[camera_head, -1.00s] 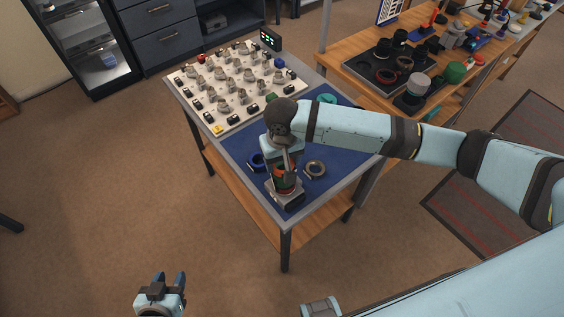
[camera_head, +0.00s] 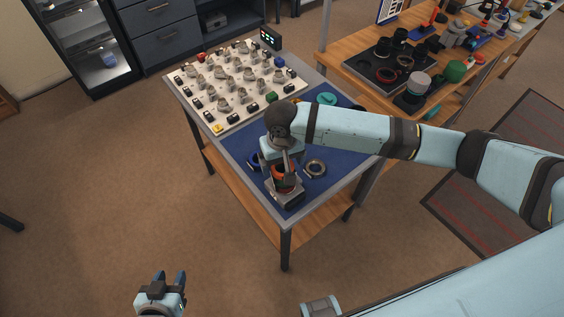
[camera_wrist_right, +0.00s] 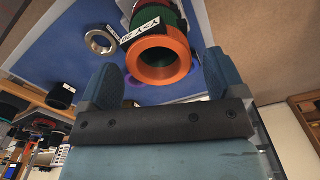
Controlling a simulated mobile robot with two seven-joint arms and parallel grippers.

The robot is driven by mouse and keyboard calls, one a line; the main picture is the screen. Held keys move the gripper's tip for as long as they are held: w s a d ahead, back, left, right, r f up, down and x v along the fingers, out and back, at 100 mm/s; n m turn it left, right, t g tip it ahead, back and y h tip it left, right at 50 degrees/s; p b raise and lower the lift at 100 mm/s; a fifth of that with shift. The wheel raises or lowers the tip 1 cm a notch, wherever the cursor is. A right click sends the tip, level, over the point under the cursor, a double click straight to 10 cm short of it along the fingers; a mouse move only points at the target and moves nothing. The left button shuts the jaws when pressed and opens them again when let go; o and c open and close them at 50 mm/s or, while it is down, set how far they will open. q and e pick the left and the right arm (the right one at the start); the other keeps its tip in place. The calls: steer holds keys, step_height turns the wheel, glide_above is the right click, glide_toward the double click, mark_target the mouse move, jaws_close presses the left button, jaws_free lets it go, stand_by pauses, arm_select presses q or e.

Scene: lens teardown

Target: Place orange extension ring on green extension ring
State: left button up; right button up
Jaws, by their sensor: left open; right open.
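The orange extension ring (camera_wrist_right: 160,65) sits on the end of the green extension ring (camera_wrist_right: 174,20) in the right wrist view, roughly coaxial with it. Whether it is fully seated is hard to tell. My right gripper (camera_wrist_right: 164,78) is open, its two blue fingers on either side of the orange ring with visible gaps. In the head view the right gripper (camera_head: 285,170) is over the stack at the near end of the blue mat, largely hiding the rings. My left gripper (camera_head: 169,278) is open and empty, low over the floor, away from the table.
A grey metal ring (camera_head: 315,168) and a blue ring (camera_head: 254,161) lie on the mat (camera_head: 345,158) beside the stack. A white board (camera_head: 190,88) with several small parts fills the table's far side. A wooden bench (camera_head: 350,68) with trays stands behind right.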

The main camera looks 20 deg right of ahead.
mark_target(282, 165)
step_height(282, 165, up, 12)
steer(key=shift+f, duration=0.25)
steer(key=shift+f, duration=0.1)
stand_by(0.4)
